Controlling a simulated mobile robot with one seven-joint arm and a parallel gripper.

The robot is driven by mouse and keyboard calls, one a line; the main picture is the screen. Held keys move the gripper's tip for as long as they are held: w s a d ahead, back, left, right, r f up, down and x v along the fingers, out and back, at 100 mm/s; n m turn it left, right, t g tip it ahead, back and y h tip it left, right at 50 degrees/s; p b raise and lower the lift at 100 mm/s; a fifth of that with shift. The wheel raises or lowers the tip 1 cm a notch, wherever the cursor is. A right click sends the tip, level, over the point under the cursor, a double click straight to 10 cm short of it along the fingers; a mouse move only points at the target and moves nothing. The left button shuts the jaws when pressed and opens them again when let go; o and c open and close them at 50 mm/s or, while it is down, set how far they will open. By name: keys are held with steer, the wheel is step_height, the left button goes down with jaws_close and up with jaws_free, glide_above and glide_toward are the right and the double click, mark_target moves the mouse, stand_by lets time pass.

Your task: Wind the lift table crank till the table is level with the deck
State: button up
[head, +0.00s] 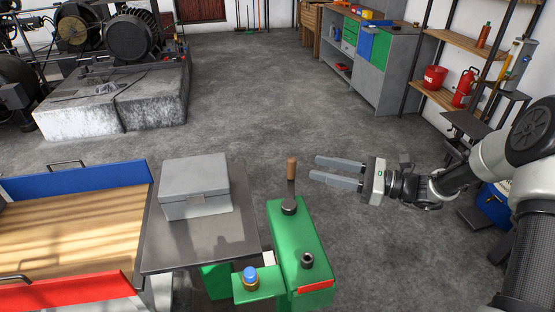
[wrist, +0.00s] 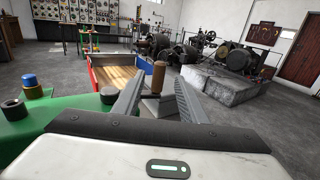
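The crank's upright wooden handle (head: 292,168) stands on a dark arm above the green gearbox (head: 301,243). My gripper (head: 316,169) is open, its two fingers pointing left at the handle. In the wrist view the handle (wrist: 158,76) shows between the spread fingertips of my gripper (wrist: 158,88), just beyond them, with no contact visible. The grey lift table (head: 200,250) carries a closed grey box (head: 195,186). To its left is the wooden deck (head: 65,233) with a blue rail at the back and a red rail in front. I cannot tell exactly how their heights compare.
A blue-topped knob (head: 250,275) and a dark round fitting (head: 307,260) stand up from the green housing. A concrete plinth (head: 115,100) with machinery is at the back left. Shelves (head: 455,100) stand at the right. The floor between is clear.

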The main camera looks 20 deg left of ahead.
glide_above(290, 185)
steer(key=w+a, duration=0.3)
steer(key=a, duration=0.2)
steer(key=shift+s+d, duration=0.15)
steer(key=shift+d, duration=0.1)
jaws_close()
